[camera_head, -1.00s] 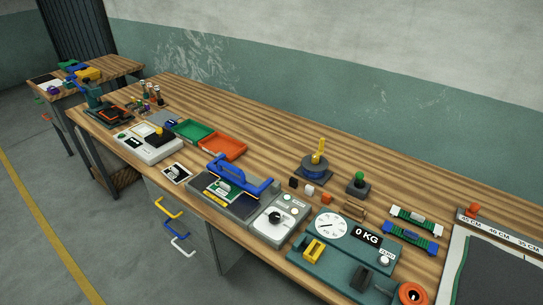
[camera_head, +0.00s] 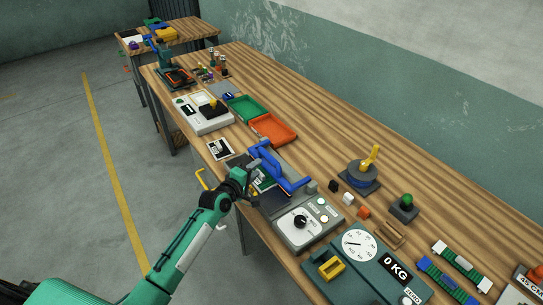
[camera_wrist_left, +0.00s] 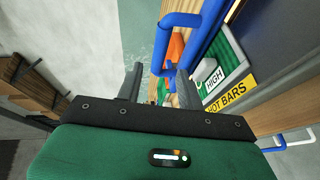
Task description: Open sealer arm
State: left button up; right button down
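The sealer (camera_head: 302,222) is a grey box with a dial, near the front edge of the bench. Its blue arm (camera_head: 285,173) lies low across its left part. My left gripper (camera_head: 248,178) is at the front side of this arm, coming in from the lower left. In the left wrist view the two dark fingers (camera_wrist_left: 158,90) are spread, and the blue handle (camera_wrist_left: 166,45) reaches down to the gap between them. I cannot tell whether they touch it. A "HOT BARS" label (camera_wrist_left: 229,94) shows beside it. My right gripper is not in view.
A green tray (camera_head: 262,107) and an orange tray (camera_head: 291,139) lie behind the sealer. A scale reading 0 KG (camera_head: 340,272) stands at its right. A white device (camera_head: 190,123) is to the left.

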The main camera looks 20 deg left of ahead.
aim_at(268, 159)
pick_arm(q)
jog(key=x, duration=0.9)
jog(key=shift+w+p, duration=0.35)
jog(key=shift+p, duration=0.05)
grip_shut()
